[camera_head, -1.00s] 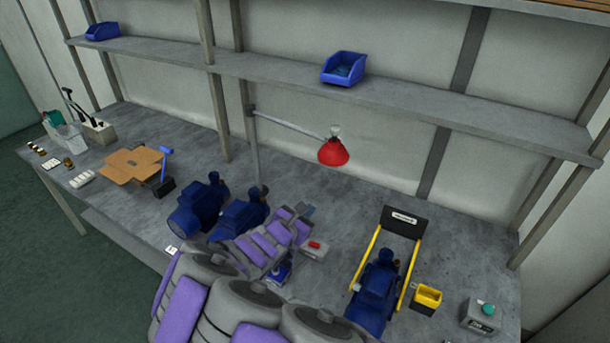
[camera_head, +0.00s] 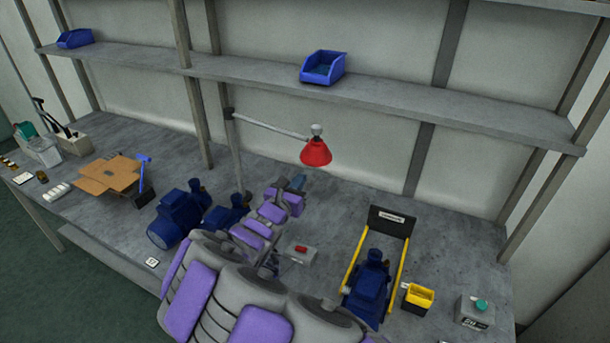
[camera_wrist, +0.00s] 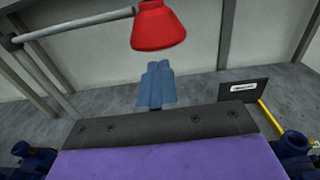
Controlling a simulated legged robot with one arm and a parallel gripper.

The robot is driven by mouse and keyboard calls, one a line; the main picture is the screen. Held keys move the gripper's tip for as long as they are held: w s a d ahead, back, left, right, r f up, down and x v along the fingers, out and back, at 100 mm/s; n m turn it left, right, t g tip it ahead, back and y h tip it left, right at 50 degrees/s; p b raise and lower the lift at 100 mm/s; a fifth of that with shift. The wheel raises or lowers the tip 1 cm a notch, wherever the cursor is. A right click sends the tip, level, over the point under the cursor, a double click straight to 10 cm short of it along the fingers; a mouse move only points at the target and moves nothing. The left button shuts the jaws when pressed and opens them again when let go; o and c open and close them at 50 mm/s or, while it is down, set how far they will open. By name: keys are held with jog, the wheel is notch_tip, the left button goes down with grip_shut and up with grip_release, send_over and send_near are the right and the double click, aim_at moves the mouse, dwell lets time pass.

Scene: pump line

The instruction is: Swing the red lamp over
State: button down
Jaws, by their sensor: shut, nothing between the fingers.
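The red lamp (camera_head: 316,152) hangs from a grey horizontal arm (camera_head: 270,125) on a post (camera_head: 236,160) at the back of the bench. In the wrist view the red shade (camera_wrist: 158,25) is at the top, just beyond and above my fingers. My gripper (camera_head: 298,182) is below and slightly left of the shade in the head view, apart from it as far as I can tell. In the wrist view the blue-grey fingers (camera_wrist: 156,84) are together with nothing between them.
Blue pumps (camera_head: 178,217) stand left of my arm. Another blue pump (camera_head: 370,280) sits between yellow rails (camera_head: 398,272) at right. The shelf (camera_head: 440,112) runs above the lamp. The bench right of the lamp is fairly clear.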

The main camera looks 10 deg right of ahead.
aim_at(317, 165)
jog(key=b+x, duration=0.1)
jog(key=x, duration=0.4)
dwell(0.3)
jog(key=w+d, duration=0.1)
jog(key=w+d+p, duration=0.1)
jog(key=d, duration=0.1)
jog(key=shift+w+d+r, duration=0.1)
jog(key=shift+w+d, duration=0.2)
jog(key=shift+r, duration=0.1)
jog(key=shift+a, duration=0.1)
jog(key=shift+d+r, duration=0.15)
jog(key=shift+d, duration=0.1)
jog(key=shift+s, duration=0.1)
